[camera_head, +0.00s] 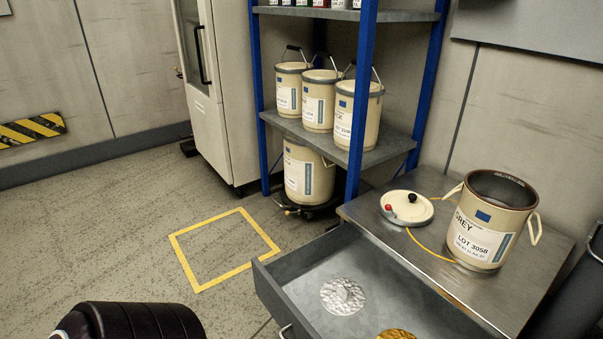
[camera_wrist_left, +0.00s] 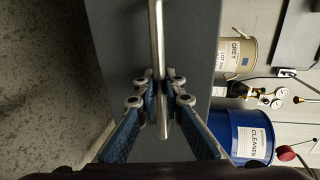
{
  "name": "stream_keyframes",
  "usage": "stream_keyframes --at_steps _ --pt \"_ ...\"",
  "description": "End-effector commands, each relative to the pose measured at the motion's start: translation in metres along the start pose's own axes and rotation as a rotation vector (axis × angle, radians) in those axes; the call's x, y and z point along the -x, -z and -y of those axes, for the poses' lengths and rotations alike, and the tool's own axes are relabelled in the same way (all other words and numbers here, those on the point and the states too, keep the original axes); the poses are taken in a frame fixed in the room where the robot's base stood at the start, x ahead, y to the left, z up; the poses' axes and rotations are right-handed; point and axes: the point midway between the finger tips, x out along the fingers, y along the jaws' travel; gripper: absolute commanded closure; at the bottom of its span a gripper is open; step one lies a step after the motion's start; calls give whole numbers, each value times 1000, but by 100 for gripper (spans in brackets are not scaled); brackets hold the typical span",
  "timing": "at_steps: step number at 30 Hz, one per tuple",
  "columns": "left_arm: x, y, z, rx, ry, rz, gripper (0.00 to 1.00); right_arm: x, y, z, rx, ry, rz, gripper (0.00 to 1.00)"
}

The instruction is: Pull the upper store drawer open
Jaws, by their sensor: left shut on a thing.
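The upper store drawer (camera_head: 268,292) stands pulled out from under a metal-topped bench in the head view, its inside showing. Its grey front (camera_wrist_left: 195,45) fills the middle of the left wrist view. A metal bar handle (camera_wrist_left: 156,35) runs down that front, and a bit of it also shows at the bottom edge of the head view (camera_head: 285,330). My left gripper (camera_wrist_left: 162,95) is shut on the handle, with a blue finger on each side of the bar. The left fingers do not show in the head view. My right gripper is in neither view.
A silvery round heap (camera_head: 342,296) and a golden one (camera_head: 396,335) lie in the drawer. An open GREY pail (camera_head: 480,245) and a lid (camera_head: 406,207) sit on the bench top (camera_head: 375,213). A blue-posted rack (camera_head: 360,95) stands behind. Floor left is clear, with a yellow square (camera_head: 185,262).

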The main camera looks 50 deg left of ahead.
Motion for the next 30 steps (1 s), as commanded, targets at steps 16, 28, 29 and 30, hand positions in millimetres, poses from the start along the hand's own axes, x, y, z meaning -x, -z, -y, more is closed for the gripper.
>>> stream_keyframes --at_steps 16,28,29,30 --pt "0 0 0 0 -1 1 73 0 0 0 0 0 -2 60" --pt "59 0 -2 1 -7 3 73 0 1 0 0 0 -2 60" --pt "66 0 -2 1 -6 2 73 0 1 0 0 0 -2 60" --pt "74 0 -2 1 -7 3 73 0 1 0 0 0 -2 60"
